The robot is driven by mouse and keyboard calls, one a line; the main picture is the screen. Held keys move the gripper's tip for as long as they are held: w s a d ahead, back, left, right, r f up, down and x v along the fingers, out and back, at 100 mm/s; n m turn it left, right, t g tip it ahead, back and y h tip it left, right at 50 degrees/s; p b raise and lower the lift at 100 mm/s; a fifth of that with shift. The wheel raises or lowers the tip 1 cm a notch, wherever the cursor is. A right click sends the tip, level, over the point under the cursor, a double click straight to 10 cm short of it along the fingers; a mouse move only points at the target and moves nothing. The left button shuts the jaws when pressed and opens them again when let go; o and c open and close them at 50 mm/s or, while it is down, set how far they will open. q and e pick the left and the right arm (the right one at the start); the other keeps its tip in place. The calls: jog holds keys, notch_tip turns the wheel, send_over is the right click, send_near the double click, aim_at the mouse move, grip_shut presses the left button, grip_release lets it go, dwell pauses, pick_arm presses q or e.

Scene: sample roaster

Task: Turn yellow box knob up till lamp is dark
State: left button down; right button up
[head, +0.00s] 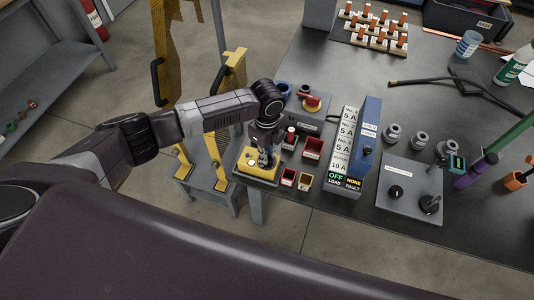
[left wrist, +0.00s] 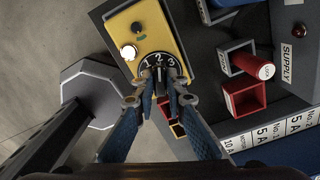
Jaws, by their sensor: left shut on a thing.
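The yellow box (left wrist: 166,27) sits near the left edge of the dark table; in the head view its yellow top (head: 244,162) shows partly behind my gripper. Its dial with the digits 1, 2 and 3 (left wrist: 160,60) is in the left wrist view. The round lamp (left wrist: 129,52) left of the dial looks bright white with an orange rim. My left gripper (left wrist: 160,82) reaches down with its blue fingers shut on the knob at the dial; the fingers hide most of the knob and any pointer. My right gripper is not in view.
A grey supply box with a red switch (head: 310,100) is behind. A grey knob plate (head: 408,183) is further right.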

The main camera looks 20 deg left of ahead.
pick_arm(q)
jog(key=c, duration=1.9)
grip_release()
jog(key=shift+c, duration=0.2)
jog(key=shift+r, duration=0.1)
notch_tip(320, 180, up, 12)
